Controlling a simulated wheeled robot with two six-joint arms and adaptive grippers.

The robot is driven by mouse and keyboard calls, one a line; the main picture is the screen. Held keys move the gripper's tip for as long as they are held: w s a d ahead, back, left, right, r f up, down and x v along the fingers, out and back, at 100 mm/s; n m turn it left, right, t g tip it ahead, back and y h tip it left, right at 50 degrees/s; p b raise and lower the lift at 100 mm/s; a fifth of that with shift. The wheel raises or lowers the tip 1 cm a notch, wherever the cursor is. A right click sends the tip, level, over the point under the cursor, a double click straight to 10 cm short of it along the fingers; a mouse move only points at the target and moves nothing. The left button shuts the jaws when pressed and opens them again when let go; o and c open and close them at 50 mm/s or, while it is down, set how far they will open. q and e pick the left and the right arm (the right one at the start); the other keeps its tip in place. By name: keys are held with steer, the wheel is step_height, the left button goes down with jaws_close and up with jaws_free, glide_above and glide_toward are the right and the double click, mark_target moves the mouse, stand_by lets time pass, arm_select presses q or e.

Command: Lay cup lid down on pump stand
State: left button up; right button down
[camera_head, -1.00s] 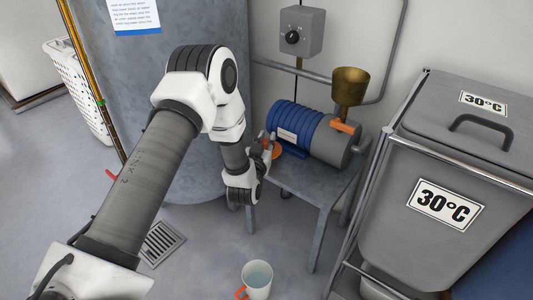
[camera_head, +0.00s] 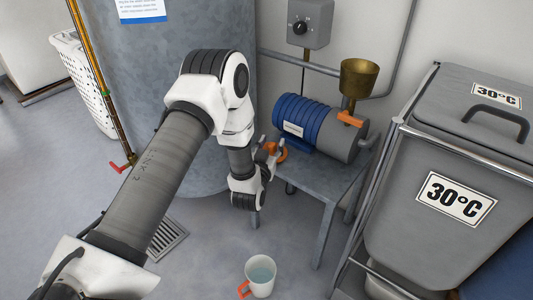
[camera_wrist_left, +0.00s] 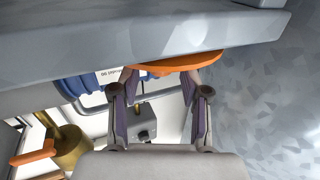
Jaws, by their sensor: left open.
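The cup lid is an orange disc (camera_head: 277,152) at the left end of the grey pump stand (camera_head: 322,182), beside the blue pump. In the left wrist view, which looks upside down, the lid (camera_wrist_left: 180,65) appears flat along the stand's edge (camera_wrist_left: 120,35). My left gripper (camera_head: 267,150) is open at the lid. Its two fingers also show in the left wrist view (camera_wrist_left: 160,85), with their tips close to the lid's near rim. I cannot tell whether they touch it. Part of the lid is hidden behind the fingers. My right gripper is out of view.
The blue and grey pump (camera_head: 315,127) with a brass funnel (camera_head: 358,76) takes up most of the stand. A white mug (camera_head: 261,277) stands on the floor in front. A grey bin (camera_head: 440,235) is at the right, and a large grey cylinder (camera_head: 180,65) is behind my arm.

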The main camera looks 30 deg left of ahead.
arm_select(q)
steer(key=p+v, duration=0.3)
steer(key=v, duration=0.8)
steer(key=s+d+f+m+g+h, duration=0.1)
steer(key=s+d+f+g+h, duration=0.1)
steer(key=s+f+g, duration=0.3)
steer(key=s+d+f+g+h, duration=0.2)
steer(key=d+f, duration=0.1)
steer(key=f, duration=0.4)
steer(key=s+d+f+g, duration=0.1)
steer(key=s+f+g, duration=0.1)
steer(key=s, duration=0.4)
steer(key=s+d+f+m+g+h, duration=0.1)
steer(key=s+d+f+g, duration=0.1)
steer(key=s+g, duration=0.2)
steer(key=s+d+f+m+g, duration=0.1)
steer(key=s+f+g, duration=0.2)
steer(key=s, duration=0.7)
steer(key=shift+s+d+g+h, duration=0.2)
steer(key=shift+d+g+h, duration=0.15)
steer(key=shift+g, duration=0.25)
steer(key=shift+f, duration=0.1)
